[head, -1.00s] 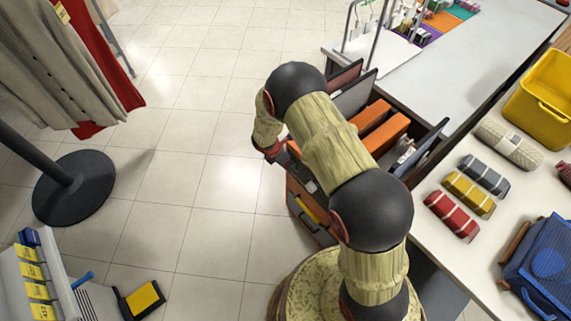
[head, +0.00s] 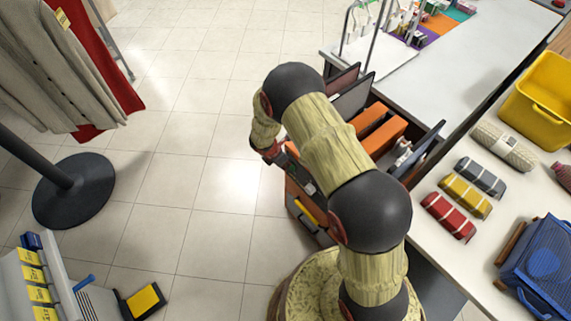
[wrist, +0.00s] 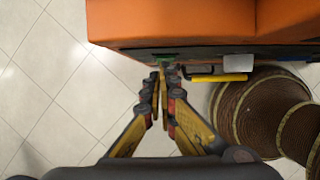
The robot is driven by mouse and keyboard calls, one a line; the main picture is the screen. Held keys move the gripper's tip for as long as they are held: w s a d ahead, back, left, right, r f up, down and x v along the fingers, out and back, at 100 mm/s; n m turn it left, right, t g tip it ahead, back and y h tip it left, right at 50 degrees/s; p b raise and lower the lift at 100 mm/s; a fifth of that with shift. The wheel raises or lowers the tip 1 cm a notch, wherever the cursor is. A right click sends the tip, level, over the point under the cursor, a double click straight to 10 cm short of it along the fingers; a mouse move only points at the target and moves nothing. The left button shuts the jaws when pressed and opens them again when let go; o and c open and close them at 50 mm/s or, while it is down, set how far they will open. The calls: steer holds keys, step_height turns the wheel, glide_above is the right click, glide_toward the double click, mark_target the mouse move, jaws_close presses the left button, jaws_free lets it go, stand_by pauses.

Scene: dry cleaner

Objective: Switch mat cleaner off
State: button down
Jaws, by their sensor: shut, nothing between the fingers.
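An orange machine, which looks like the mat cleaner, fills the top of the wrist view (wrist: 180,22). Its dark front panel carries a small green part (wrist: 165,57), apparently a switch, a pale grey block (wrist: 238,63) and a yellow bar handle (wrist: 216,78). My gripper (wrist: 160,70) is shut and empty, its fingertips right at the green part. I cannot tell whether they touch it. In the head view, the machine's orange side (head: 292,194) shows below my wrist, and my arm hides the fingertips. I cannot read the switch's position.
A white counter (head: 460,75) stands behind. Another counter at right holds rolled mats (head: 465,195), a yellow bin (head: 540,95) and a blue basket (head: 545,265). A garment rack's round base (head: 75,190) stands left. Tiled floor (head: 190,185) between is clear.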

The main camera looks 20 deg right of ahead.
steer(key=p+v, duration=0.4)
steer(key=v, duration=0.7)
steer(key=shift+s+a, duration=0.2)
steer(key=shift+a, duration=0.25)
